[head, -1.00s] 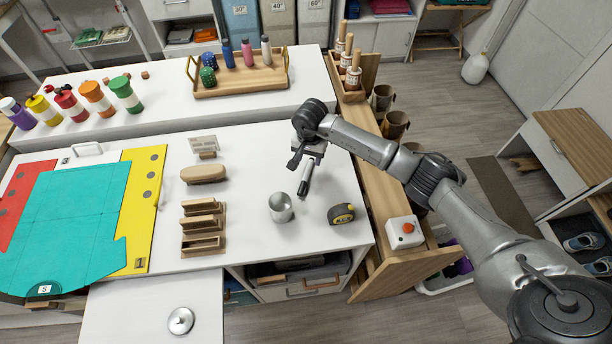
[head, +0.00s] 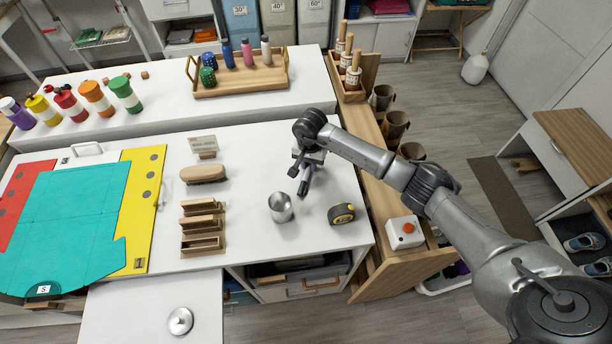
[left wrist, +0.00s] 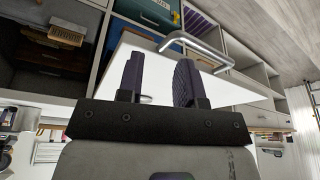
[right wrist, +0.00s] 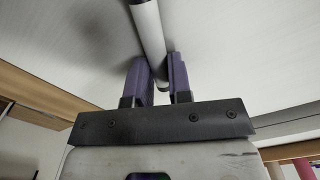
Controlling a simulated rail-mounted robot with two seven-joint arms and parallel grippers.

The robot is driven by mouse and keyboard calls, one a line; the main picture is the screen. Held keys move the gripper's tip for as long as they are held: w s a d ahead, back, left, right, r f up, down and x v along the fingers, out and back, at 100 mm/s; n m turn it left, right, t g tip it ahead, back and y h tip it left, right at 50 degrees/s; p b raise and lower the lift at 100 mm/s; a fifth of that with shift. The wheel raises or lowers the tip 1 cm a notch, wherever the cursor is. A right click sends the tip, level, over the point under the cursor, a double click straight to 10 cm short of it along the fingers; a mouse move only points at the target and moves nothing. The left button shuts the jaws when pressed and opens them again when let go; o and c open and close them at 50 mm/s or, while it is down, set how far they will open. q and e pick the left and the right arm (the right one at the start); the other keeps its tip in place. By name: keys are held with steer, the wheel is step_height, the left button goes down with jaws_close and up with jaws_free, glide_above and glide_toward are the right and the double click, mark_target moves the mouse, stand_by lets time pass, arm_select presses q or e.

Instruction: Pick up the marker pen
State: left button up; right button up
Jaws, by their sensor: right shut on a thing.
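The marker pen (right wrist: 149,28) shows in the right wrist view as a white cylinder with a dark end at the top edge. It runs between the two purple fingers of my right gripper (right wrist: 160,72), which is shut on it. In the head view my right gripper (head: 304,188) points down over the white table, between the metal cup and the tape measure and behind them. The pen is hard to make out there. My left gripper (left wrist: 157,80) shows only in its wrist view, with its fingers apart and nothing between them.
A metal cup (head: 281,208) and a yellow-black tape measure (head: 342,213) stand close by in front. Wooden holders (head: 202,226) and a brush (head: 203,174) lie to the left. A red-button box (head: 405,232) is at the right. A metal handle (left wrist: 197,47) is near the left gripper.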

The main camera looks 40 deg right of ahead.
jaws_close()
steer(key=shift+r, duration=0.1)
